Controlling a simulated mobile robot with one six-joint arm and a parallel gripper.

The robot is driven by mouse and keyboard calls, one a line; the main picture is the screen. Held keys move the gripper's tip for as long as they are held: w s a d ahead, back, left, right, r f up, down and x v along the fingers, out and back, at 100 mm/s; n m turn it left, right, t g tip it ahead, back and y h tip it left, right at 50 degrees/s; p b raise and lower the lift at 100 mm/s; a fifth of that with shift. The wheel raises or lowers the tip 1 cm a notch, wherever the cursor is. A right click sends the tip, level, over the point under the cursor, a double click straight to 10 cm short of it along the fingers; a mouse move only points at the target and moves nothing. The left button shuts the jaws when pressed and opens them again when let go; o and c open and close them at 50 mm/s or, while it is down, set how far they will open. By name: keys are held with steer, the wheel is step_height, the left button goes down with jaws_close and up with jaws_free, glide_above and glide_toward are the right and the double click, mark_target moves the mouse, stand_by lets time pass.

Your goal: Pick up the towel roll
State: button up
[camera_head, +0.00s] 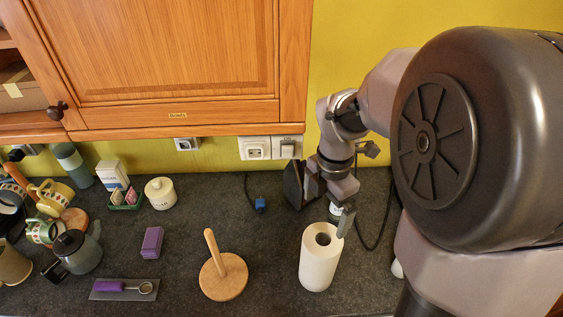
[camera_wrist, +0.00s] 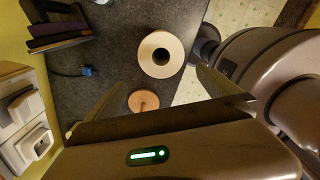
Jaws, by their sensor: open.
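The towel roll (camera_head: 319,257) is white and stands upright on the dark counter, with its round core hole facing up. In the wrist view the roll (camera_wrist: 160,55) shows from above, beyond and between the fingers. My gripper (camera_head: 330,203) is above and behind the roll near the wall side, and one finger overlaps the roll's upper right edge in the head view. In the wrist view my gripper (camera_wrist: 160,80) has its fingers spread wide with nothing between them. I cannot tell whether a finger touches the roll.
A wooden peg stand (camera_head: 223,276) is left of the roll. A blue plug (camera_head: 260,205) with a cord lies behind. A dark object (camera_head: 293,186) stands near the wall. A purple block (camera_head: 152,242) and a teapot (camera_head: 77,252) are farther left. A wooden cabinet (camera_head: 170,60) hangs above.

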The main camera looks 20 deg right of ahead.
mark_target(320, 247)
steer(key=f+b, duration=0.1)
steer(key=f, duration=0.4)
steer(key=f+b, duration=0.1)
steer(key=f, duration=0.5)
steer(key=f+b, duration=0.2)
steer(key=f, duration=0.4)
steer(key=shift+s+d, duration=0.15)
steer(key=shift+d, duration=0.15)
steer(key=shift+a+r, duration=0.1)
steer(key=shift+r, duration=0.05)
steer(key=c, duration=1.8)
